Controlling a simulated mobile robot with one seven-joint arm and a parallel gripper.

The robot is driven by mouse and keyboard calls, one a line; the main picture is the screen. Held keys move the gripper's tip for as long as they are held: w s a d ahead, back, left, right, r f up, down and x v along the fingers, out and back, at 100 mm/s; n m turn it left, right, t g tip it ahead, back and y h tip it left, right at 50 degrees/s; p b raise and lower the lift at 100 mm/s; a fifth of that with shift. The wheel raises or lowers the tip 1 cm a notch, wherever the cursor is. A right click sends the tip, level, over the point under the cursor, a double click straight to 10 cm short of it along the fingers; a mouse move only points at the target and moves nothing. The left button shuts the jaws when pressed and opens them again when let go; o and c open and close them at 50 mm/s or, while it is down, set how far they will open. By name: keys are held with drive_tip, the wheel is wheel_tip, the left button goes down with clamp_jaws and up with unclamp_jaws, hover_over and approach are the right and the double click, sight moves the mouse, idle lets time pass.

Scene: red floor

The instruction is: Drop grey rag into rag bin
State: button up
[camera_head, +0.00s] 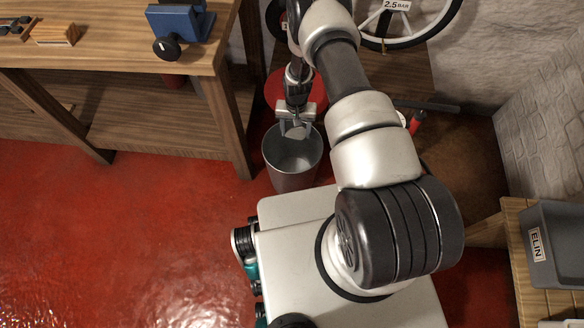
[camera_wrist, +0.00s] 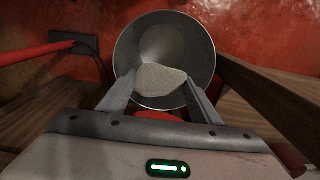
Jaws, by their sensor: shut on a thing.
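The grey rag (camera_wrist: 160,79) is pinched between the two fingertips of my gripper (camera_wrist: 161,84) in the wrist view. In the head view the rag (camera_head: 297,131) hangs as a small pale piece below my gripper (camera_head: 296,119). The rag bin (camera_head: 291,176) is a grey metal bucket standing upright on the red floor. The rag is over the bin's opening in the head view. In the wrist view the bin (camera_wrist: 190,46) opens beyond the fingertips, with the rag in front of its lower part. I see no contents in the visible part of the bin.
A wooden workbench (camera_head: 110,58) with a blue vise (camera_head: 182,22) stands to the left of the bin. A wheel (camera_head: 412,38) leans at the back wall. A grey crate (camera_head: 556,240) sits on a wooden surface at right. Red floor is free at left.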

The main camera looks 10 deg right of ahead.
drive_tip(key=shift+f+b, duration=1.45)
drive_tip(key=shift+f, duration=1.2)
drive_tip(key=o, duration=1.1)
wheel_tip(320, 180, up, 18)
drive_tip(key=p, duration=0.3)
drive_tip(key=shift+f+p, duration=0.25)
drive_tip(key=shift+p, duration=0.1)
drive_tip(key=shift+r, duration=0.1)
